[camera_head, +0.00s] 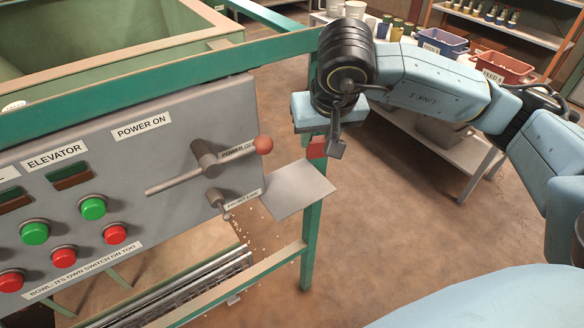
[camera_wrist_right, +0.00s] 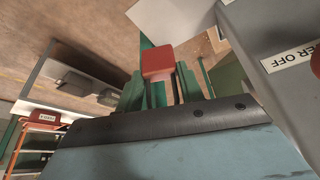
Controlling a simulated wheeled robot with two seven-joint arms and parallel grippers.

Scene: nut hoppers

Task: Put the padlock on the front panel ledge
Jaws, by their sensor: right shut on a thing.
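The padlock (camera_head: 317,147) has a red body and is held by my right gripper (camera_head: 326,138), near the green corner post. In the right wrist view the red padlock (camera_wrist_right: 157,64) sits between the finger ends of the right gripper (camera_wrist_right: 160,86), which is shut on it. The front panel ledge (camera_head: 298,190) is a bare, flat grey plate at the panel's right end. The padlock appears above and beyond the ledge's far edge, apart from it. The ledge also shows at the top of the right wrist view (camera_wrist_right: 172,18). My left gripper is out of view.
The grey control panel (camera_head: 120,190) has a lever with a red knob (camera_head: 263,145) sticking out near the ledge. A green rail and post (camera_head: 312,225) frame the corner. A table with a blue bin (camera_head: 442,42) and a red bin (camera_head: 503,67) stands behind my right arm.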

